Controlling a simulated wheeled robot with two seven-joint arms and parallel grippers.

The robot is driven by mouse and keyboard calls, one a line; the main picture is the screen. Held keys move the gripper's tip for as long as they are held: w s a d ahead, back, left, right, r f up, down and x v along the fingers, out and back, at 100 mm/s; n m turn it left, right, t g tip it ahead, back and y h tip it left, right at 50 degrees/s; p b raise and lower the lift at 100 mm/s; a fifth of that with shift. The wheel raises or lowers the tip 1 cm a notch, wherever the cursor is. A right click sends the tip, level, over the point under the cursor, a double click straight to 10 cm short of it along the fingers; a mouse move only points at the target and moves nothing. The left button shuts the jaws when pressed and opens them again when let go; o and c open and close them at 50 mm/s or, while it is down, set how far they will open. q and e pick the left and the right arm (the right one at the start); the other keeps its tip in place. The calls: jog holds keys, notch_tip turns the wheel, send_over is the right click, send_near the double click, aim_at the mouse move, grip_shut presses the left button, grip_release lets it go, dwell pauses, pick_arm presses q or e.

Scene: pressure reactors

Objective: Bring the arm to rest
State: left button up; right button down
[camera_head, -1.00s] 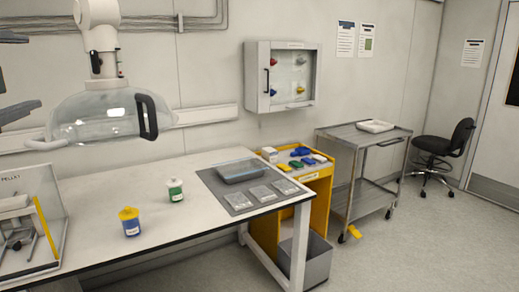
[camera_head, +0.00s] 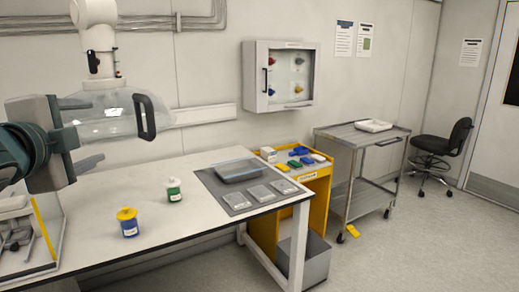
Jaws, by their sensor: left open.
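My left arm comes in from the left edge. My left gripper (camera_head: 76,150), dark grey and teal with a pale finger end, is open with nothing seen between its fingers. It is in the air above the left part of the white bench (camera_head: 150,188), in front of the clear extraction hood (camera_head: 120,112), and hides part of that hood. My right gripper is not in view.
A yellow-lidded blue jar (camera_head: 129,224) and a green-labelled jar (camera_head: 174,190) stand on the bench. A clear-sided balance enclosure (camera_head: 30,240) is below the gripper. A grey mat (camera_head: 212,183) holds a tray and packets. A yellow cart (camera_head: 318,190) stands right.

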pick_arm(q)
jog(key=d+f+n+g+h, duration=0.2)
jog(key=d+f+g, duration=0.15)
jog(key=f, duration=1.35)
jog(key=d+f+n+g+h, duration=0.15)
jog(key=d+f, duration=0.35)
jog(key=f, duration=1.1)
jog(key=s+d+f+n+g+y, duration=0.1)
jog(key=s+f+n+g, duration=0.75)
jog(key=s+f, duration=2.25)
jog(key=w+d+f+t, duration=0.1)
jog(key=w+f, duration=0.1)
jog(key=f, duration=1)
jog(key=w+d+f+t, duration=0.1)
jog(key=w+d+f, duration=0.15)
jog(key=f, duration=0.85)
jog(key=s+f, duration=0.4)
jog(key=f, duration=0.4)
jog(key=s+f+t+h, duration=0.1)
jog(key=s+f, duration=0.2)
jog(key=f, duration=0.6)
jog(key=shift+s, duration=0.4)
